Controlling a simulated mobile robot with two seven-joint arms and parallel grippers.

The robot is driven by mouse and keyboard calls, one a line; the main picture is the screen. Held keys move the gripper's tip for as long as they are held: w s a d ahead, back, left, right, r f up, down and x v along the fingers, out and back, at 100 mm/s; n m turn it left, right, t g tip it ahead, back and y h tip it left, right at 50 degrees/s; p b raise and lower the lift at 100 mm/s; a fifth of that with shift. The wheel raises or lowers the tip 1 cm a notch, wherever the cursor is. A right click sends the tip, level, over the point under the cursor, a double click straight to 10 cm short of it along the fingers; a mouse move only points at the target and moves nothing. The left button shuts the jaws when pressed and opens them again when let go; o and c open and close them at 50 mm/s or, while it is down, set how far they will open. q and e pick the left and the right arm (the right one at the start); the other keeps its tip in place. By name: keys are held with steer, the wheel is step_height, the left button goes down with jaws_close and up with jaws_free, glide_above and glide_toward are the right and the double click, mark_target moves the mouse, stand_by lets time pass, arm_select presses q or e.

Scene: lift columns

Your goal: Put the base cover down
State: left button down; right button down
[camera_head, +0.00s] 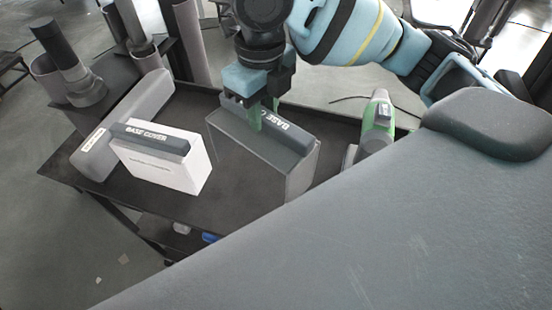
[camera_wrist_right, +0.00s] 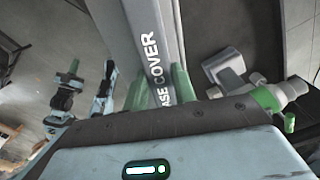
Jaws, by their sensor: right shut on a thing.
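My right gripper (camera_head: 264,114) reaches down from the top of the head view, its green fingers shut on a base cover (camera_head: 287,133), a dark grey bar with white lettering. In the right wrist view the fingers (camera_wrist_right: 160,88) lie on either side of the lettered base cover (camera_wrist_right: 150,45). Below the bar hangs or stands a grey, see-through-looking box shape (camera_head: 258,160) over the dark table; I cannot tell whether its bottom touches. A second bar lettered BASE COVER (camera_head: 150,137) sits on a white box (camera_head: 160,168) to the left.
The dark table (camera_head: 95,175) also holds a long grey part (camera_head: 130,110) at its left and a green and grey tool (camera_head: 377,122) at its right. Grey cylinders (camera_head: 62,62) stand at the back left. A large grey surface fills the lower right.

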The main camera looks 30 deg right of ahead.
mark_target(265, 129)
steer(key=shift+s+a+f, duration=0.1)
steer(key=shift+s+f, duration=0.05)
steer(key=shift+f, duration=0.05)
step_height(265, 129, down, 4)
steer(key=shift+r, duration=0.15)
arm_select(q)
steer(key=shift+s+f+b, duration=0.4)
steer(key=shift+s+f, duration=0.15)
steer(key=shift+s, duration=0.05)
arm_select(e)
step_height(265, 129, down, 6)
steer(key=shift+r, duration=0.1)
steer(key=c, duration=1.1)
jaws_free()
